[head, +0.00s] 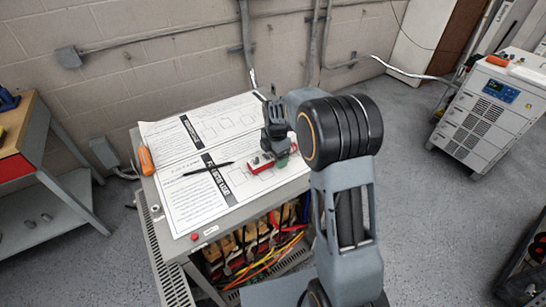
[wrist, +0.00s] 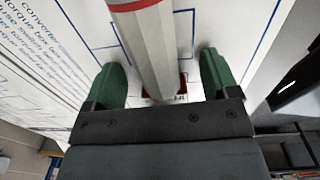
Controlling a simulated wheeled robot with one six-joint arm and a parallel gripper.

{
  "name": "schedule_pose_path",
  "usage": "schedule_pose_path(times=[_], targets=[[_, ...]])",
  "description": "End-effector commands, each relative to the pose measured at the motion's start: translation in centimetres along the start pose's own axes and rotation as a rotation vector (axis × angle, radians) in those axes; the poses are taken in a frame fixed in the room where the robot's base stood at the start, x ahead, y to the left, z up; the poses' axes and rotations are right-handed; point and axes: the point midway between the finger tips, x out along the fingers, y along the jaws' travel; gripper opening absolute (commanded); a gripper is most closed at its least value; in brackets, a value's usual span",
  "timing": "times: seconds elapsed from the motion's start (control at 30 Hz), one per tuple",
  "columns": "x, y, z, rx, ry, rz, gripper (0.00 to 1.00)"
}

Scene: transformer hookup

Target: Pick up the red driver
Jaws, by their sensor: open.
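A red and pale grey tool (head: 259,162), which looks like the red driver, lies on the printed sheets on the bench top, partly hidden by my gripper. In the wrist view its pale grey faceted body with a red band (wrist: 143,45) runs between my fingers, with red also showing near the palm. My gripper (head: 280,157) is low over the sheets at the tool. In the wrist view my gripper (wrist: 167,80) is open, with one green fingertip on each side of the tool and a visible gap on both sides.
A black pen-like tool (head: 208,169) and an orange-handled tool (head: 146,160) lie left on the bench. Coloured cables (head: 262,255) fill the open bench front. A workbench (head: 30,150) stands at left, a grey cabinet (head: 488,112) at right. Wall conduits (head: 247,40) rise behind.

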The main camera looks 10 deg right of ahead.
Motion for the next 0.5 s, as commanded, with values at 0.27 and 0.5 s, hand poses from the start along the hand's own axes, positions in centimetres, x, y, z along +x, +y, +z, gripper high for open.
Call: schedule_pose_path(times=[0.27,0.5], targets=[[-0.02,0.0,0.0,0.0,0.0,0.0,0.66],[-0.03,0.0,0.0,0.0,0.0,0.0,0.43]])
